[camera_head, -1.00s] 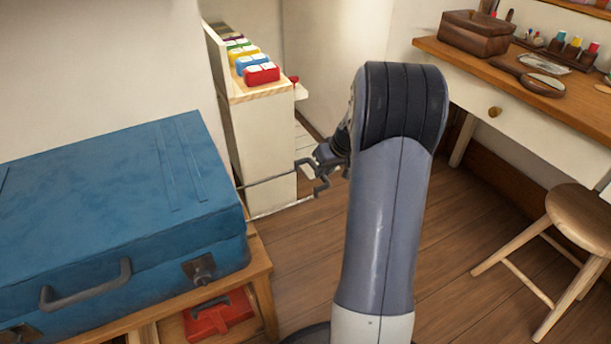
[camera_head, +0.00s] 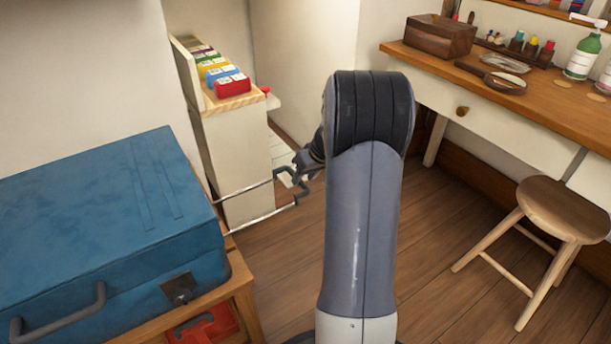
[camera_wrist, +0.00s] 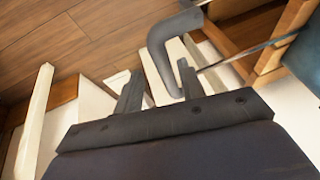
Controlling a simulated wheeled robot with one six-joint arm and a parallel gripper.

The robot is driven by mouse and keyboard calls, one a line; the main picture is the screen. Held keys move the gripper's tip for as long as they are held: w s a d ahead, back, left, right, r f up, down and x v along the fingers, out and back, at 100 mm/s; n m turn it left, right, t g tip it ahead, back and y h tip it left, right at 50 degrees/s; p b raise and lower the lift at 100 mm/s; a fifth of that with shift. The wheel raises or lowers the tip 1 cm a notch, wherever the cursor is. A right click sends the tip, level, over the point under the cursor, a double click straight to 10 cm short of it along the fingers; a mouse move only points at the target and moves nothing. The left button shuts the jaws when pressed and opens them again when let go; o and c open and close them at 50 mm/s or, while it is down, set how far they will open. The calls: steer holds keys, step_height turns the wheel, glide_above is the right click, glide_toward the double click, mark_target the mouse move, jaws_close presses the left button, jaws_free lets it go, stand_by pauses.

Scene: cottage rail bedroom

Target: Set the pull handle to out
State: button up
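The pull handle (camera_head: 299,196) is a grey bent grip on two thin metal rods. The rods stick out well from the right side of the blue suitcase (camera_head: 75,205). My gripper (camera_head: 303,172) is at the grip, partly hidden behind my arm in the head view. In the wrist view the grey handle (camera_wrist: 165,55) curves down between my fingers (camera_wrist: 160,85), nearer the right finger. The fingers stand apart, with a gap at the left finger. Whether the right finger touches the handle I cannot tell.
The suitcase lies on a wooden bench (camera_head: 240,290) with a red item (camera_head: 205,328) below. A narrow white cabinet (camera_head: 235,155) with coloured boxes stands behind the handle. A dressing table (camera_head: 520,100) and stool (camera_head: 560,210) are at right. Wooden floor between is clear.

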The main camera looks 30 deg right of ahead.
steer(key=p+v, duration=0.4)
steer(key=v, duration=0.6)
steer(key=shift+s+r, duration=0.15)
steer(key=shift+r, duration=0.25)
steer(key=b+x, duration=0.4)
steer(key=x, duration=0.7)
steer(key=shift+f, duration=0.2)
steer(key=shift+a+r, duration=0.25)
steer(key=shift+a, duration=0.55)
